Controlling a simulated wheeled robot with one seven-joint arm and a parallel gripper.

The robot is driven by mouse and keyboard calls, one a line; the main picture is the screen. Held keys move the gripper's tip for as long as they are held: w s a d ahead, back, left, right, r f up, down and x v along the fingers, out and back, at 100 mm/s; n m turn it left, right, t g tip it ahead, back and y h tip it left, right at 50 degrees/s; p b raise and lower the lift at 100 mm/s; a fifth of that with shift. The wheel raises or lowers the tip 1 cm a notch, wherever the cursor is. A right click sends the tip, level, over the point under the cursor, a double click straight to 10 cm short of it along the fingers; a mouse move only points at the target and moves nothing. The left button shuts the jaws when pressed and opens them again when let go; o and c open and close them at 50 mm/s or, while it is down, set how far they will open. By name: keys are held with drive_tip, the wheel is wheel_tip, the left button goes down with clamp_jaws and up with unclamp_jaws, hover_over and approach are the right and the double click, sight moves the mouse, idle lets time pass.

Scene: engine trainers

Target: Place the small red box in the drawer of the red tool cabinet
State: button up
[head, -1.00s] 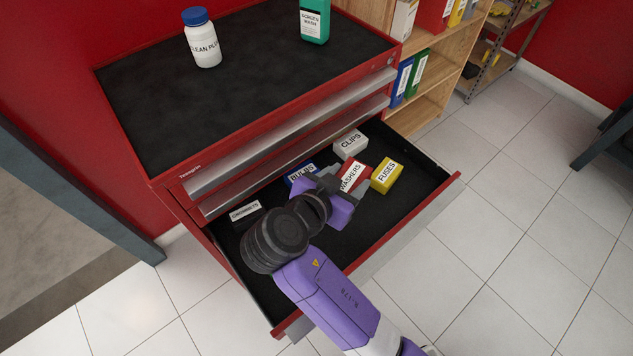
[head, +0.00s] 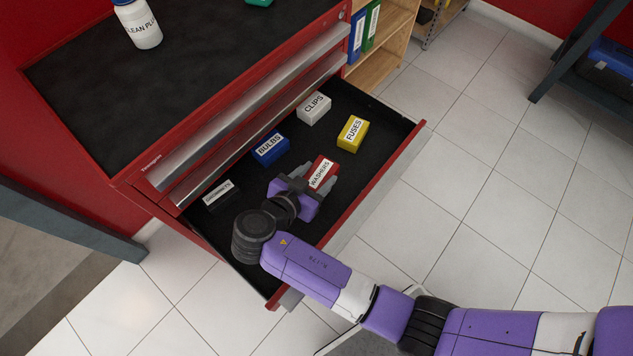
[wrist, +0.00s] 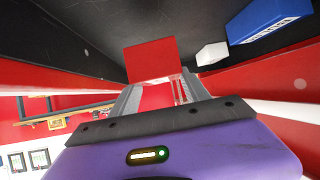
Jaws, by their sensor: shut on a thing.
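The small red box (head: 321,172), labelled WASHERS, is between the fingers of my gripper (head: 314,184), which is shut on it. In the wrist view the red box (wrist: 152,61) sits between the two grey fingers (wrist: 158,95). The drawer (head: 362,184) of the red tool cabinet (head: 128,186) is pulled out, with a black floor. My gripper and the box are over the drawer, near its front side. I cannot tell whether the box touches the drawer floor.
In the drawer are a blue BULBS box (head: 270,148), a white CLIPS box (head: 313,108), a yellow FUSES box (head: 353,133) and a dark box with a white label (head: 220,194). A white bottle (head: 138,24) stands on the cabinet top. Drawer floor is bare around the red box.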

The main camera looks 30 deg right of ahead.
sight(316, 185)
drive_tip(key=shift+f, duration=2.2)
drive_tip(key=shift+f, duration=0.1)
drive_tip(key=o, duration=1.5)
drive_tip(key=shift+c, duration=0.2)
drive_tip(key=shift+a, duration=0.1)
drive_tip(key=b+v, duration=0.1)
drive_tip(key=v, duration=1.1)
drive_tip(key=shift+b, duration=0.35)
